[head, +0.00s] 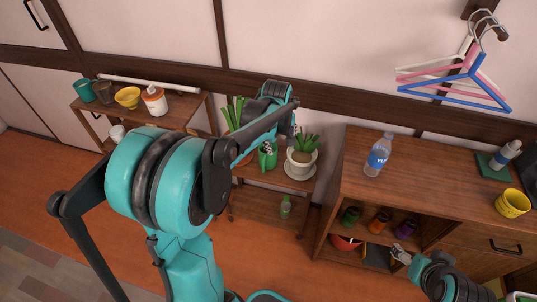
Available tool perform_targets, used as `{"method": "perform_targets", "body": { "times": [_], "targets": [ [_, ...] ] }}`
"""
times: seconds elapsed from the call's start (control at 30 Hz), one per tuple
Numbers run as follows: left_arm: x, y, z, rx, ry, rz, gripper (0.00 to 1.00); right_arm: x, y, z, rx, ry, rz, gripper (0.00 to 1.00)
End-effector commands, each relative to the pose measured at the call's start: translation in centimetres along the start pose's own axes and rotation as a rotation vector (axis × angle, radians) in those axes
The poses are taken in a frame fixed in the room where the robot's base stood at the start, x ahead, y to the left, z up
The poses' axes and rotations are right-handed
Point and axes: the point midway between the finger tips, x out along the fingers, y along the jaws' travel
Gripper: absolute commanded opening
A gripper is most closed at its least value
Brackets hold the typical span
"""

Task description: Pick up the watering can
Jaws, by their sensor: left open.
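The green watering can (267,160) stands on the small wooden cart, beside a potted plant. It is small in the view and partly covered. My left arm reaches in from the left and passes in front of the cart. My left gripper (267,148) is open at the watering can, overlapping its top in the picture. I cannot tell whether the fingers touch it. My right gripper (400,254) is at the lower right, in front of the cabinet's open shelves and away from the can. Its fingers are too small to read.
The white pot (301,160) with a plant stands close right of the can. The cabinet at right holds a water bottle (377,155) and yellow cup (512,203). A shelf at left holds a yellow bowl (127,97).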

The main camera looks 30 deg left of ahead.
Motion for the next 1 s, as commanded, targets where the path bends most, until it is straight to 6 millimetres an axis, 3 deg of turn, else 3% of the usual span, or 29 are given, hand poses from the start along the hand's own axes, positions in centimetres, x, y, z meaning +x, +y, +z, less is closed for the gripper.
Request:
{"method": "perform_targets", "body": {
  "times": [0.03, 0.2, 0.4, 0.5, 1.0],
  "targets": [
    [1.8, 0.7, -1.8, -0.087, -0.011, -0.025, 0.68, -0.3, 0.0, -0.2, 0.0, 0.0, 0.0, 0.71],
    [9.1, 1.1, -6.2, -0.403, -0.043, -0.12, 0.68, -0.8, 0.0, -0.6, 0.0, 0.0, 0.0, 0.71],
    [17.0, -0.4, -9.2, -0.702, -0.056, -0.217, 0.68, -1.3, 0.0, -0.9, 0.0, 0.0, 0.0, 0.71],
    [19.6, -1.2, -9.9, -0.797, -0.056, -0.249, 0.68, -1.4, 0.0, -1.0, 0.0, 0.0, 0.0, 0.71],
    [25.4, -2.8, -9.9, -0.874, -0.054, -0.275, 0.68, -0.1, 0.0, -0.1, 0.0, 0.0, 0.0, 0.71]
  ]
}}
